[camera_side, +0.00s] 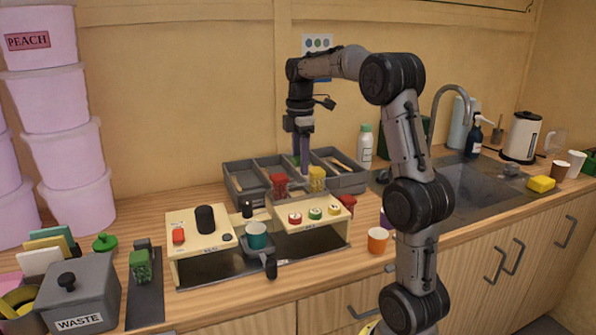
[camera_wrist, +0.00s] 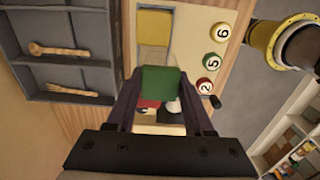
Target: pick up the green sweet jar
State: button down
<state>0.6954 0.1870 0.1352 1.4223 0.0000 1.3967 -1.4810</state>
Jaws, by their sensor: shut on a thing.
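My gripper (camera_side: 303,167) points down above the back of the right-hand wooden stand. In the wrist view, the fingers (camera_wrist: 162,98) are closed on both sides of a green block-shaped thing, the green sweet jar (camera_wrist: 164,84). In the side view only a sliver of green (camera_side: 296,159) shows beside the fingers. I cannot tell whether the jar touches a surface. A red jar (camera_side: 279,186) and a yellow jar (camera_side: 317,180) stand close by, left and right of the fingers. The yellow one also shows in the wrist view (camera_wrist: 154,27).
Grey divided trays (camera_side: 240,180) with wooden cutlery stand behind. The stand (camera_side: 338,215) carries numbered red, green and yellow discs. Another green, textured item (camera_side: 140,266) sits on a dark mat at the left. An orange cup (camera_side: 377,240) stands at the front right.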

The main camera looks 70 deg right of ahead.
jog(key=s+a+r, duration=0.8)
jog(key=s, duration=0.2)
jog(key=shift+r, duration=0.2)
jog(key=shift+w, duration=0.15)
